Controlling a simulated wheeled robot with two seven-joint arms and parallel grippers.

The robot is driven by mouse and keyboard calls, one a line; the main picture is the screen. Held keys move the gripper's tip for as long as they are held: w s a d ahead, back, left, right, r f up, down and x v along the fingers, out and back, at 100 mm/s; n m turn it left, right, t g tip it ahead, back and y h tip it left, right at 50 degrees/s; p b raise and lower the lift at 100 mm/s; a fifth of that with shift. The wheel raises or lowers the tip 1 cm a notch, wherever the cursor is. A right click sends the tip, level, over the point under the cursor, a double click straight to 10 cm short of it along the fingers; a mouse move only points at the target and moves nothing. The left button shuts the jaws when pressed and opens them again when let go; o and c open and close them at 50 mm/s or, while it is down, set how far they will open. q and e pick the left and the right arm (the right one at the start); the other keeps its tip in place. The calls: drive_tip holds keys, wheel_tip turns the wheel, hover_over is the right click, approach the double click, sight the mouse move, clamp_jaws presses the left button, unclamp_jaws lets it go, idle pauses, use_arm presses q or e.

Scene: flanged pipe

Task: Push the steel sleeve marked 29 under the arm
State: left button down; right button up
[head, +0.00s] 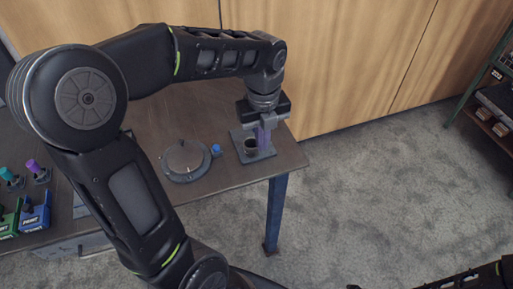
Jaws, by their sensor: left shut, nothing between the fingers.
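My left gripper (268,121) is over the right end of the table, pointing down, shut and empty. Just below it, a square grey plate (262,156) carries a short dark cylinder (250,146) with a light rim. A purple upright piece (263,138) stands close beside the cylinder, directly under the fingers; I cannot tell whether they touch it. No number 29 can be read, so I cannot tell which thing is the steel sleeve. My right gripper is out of view; only part of that arm shows at the bottom right.
A round grey flange (184,158) with a small blue knob (216,149) lies left of the plate. Purple and teal topped pieces and blue (36,211) and green boxes stand at the far left. The table edge (296,153) is close right of the plate; a shelf (497,95) stands far right.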

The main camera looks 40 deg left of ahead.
sight(252, 143)
use_arm(q)
drive_tip(key=shift+f, duration=0.15)
wheel_tip(252, 143, down, 9)
drive_tip(key=shift+s+f+p, duration=0.1)
drive_tip(key=shift+f+p, duration=0.1)
drive_tip(key=shift+p, duration=0.15)
drive_tip(key=w+a, duration=0.1)
drive_tip(key=w+a+p, duration=0.1)
drive_tip(key=shift+a+f, duration=0.1)
drive_tip(key=shift+a, duration=0.25)
drive_tip(key=shift+w+a, duration=0.2)
drive_tip(key=shift+a, duration=0.15)
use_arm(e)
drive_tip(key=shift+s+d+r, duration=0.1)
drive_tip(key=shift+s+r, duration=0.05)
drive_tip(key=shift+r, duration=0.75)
use_arm(q)
drive_tip(key=shift+w+a, duration=0.2)
drive_tip(key=shift+a, duration=0.05)
drive_tip(key=w+a, duration=0.2)
drive_tip(key=a, duration=0.1)
drive_tip(key=shift+f, duration=0.15)
drive_tip(key=shift+s+d, duration=0.15)
drive_tip(key=shift+d, duration=0.15)
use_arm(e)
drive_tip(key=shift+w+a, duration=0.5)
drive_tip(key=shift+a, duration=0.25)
